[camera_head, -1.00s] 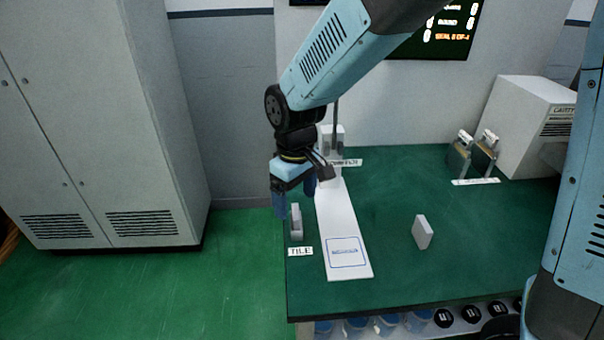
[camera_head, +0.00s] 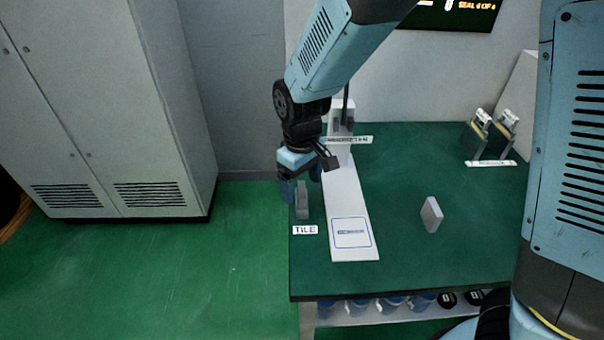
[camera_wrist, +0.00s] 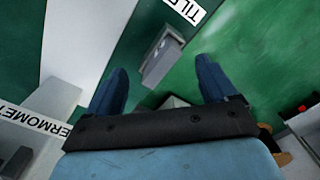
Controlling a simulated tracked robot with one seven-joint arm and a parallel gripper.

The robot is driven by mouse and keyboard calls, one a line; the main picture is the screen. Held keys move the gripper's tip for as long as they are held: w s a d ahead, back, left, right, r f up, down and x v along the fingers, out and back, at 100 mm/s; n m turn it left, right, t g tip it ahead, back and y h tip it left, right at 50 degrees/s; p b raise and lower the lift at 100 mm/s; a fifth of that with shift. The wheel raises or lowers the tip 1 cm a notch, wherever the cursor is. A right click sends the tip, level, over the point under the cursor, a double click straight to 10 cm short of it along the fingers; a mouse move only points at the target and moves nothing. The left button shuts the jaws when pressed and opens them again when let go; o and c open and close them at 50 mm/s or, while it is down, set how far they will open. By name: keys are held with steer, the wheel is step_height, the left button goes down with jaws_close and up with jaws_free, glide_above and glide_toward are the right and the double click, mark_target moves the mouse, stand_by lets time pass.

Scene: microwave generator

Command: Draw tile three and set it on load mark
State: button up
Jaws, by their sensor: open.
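A grey tile piece (camera_head: 303,200) stands upright behind the TILE label (camera_head: 305,230) at the table's left edge. It also shows in the wrist view (camera_wrist: 162,58), between and beyond the fingertips; I cannot read a number on it. My gripper (camera_head: 301,183) hangs pointing down just above and behind this piece. Its two blue fingers are apart, and the wrist view (camera_wrist: 162,68) shows nothing held between them. The load mark, a blue-outlined square (camera_head: 351,232), lies bare at the front end of a long white strip (camera_head: 347,195). Another pale tile (camera_head: 432,214) stands upright right of the strip.
A grey post stand (camera_head: 342,112) is at the strip's far end, behind a label. Padlock-like blocks (camera_head: 490,135) stand at the back right. Green table (camera_head: 400,270) is clear in front. A tall grey cabinet (camera_head: 110,100) stands left. Bottles sit on a shelf below.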

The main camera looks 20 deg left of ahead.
mark_target(301, 189)
steer(key=shift+f, duration=2.5)
steer(key=c, duration=1)
